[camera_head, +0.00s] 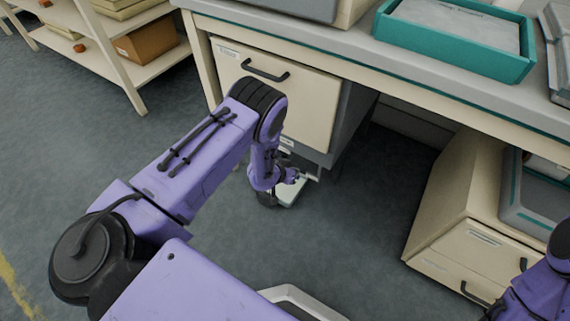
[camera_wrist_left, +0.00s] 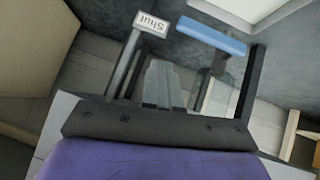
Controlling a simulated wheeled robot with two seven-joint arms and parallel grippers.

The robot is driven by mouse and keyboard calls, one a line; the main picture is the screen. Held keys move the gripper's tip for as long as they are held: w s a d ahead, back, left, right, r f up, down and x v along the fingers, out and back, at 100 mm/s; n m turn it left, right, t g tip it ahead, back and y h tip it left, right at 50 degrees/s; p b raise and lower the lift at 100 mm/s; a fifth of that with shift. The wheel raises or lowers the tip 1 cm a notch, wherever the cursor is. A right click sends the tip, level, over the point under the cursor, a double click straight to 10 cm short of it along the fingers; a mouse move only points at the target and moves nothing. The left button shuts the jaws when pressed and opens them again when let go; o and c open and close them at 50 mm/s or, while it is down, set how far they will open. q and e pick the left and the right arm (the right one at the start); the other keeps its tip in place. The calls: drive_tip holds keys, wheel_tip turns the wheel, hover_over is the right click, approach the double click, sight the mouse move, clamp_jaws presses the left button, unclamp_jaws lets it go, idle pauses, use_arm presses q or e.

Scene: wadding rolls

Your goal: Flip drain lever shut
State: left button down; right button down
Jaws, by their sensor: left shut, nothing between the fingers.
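In the left wrist view, a blue lever handle (camera_wrist_left: 212,36) sits on a thin grey stem, right of centre. A small white label (camera_wrist_left: 152,22) reading "Shut" upside down is to its left, at the top of a grey bar. My left gripper (camera_wrist_left: 163,65) is shut and empty, its fingers pointing between the grey bar and the lever's stem. I cannot tell whether it touches either. In the head view, my left gripper (camera_head: 293,178) is low beside the drawer cabinet, and the lever is too small to make out. My right gripper is out of view.
A drawer cabinet (camera_head: 312,100) under the bench (camera_head: 345,45) stands close behind my left arm. A teal tray (camera_head: 455,35) is on the bench. Another cabinet (camera_head: 465,225) stands at the right and a shelf (camera_head: 160,65) at upper left. Open floor (camera_head: 350,215) lies between the cabinets.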

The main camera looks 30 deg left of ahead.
use_arm(q)
drive_tip(key=d+p+v, duration=0.1)
drive_tip(key=v, duration=0.5)
drive_tip(key=shift+p, duration=0.3)
drive_tip(key=shift+s+a+r, duration=0.1)
drive_tip(key=s+a+n+g+y, duration=0.2)
drive_tip(key=s+n+g+y, duration=0.1)
drive_tip(key=s, duration=1.1)
drive_tip(key=s+a+n+g+y, duration=0.2)
drive_tip(key=s+n, duration=0.1)
drive_tip(key=s, duration=1.1)
wheel_tip(320, 180, up, 24)
drive_tip(key=s+p, duration=0.1)
drive_tip(key=p, duration=2.2)
drive_tip(key=shift+s+d+g+p, duration=0.25)
drive_tip(key=shift+d+g+p, duration=0.15)
drive_tip(key=shift+d, duration=0.05)
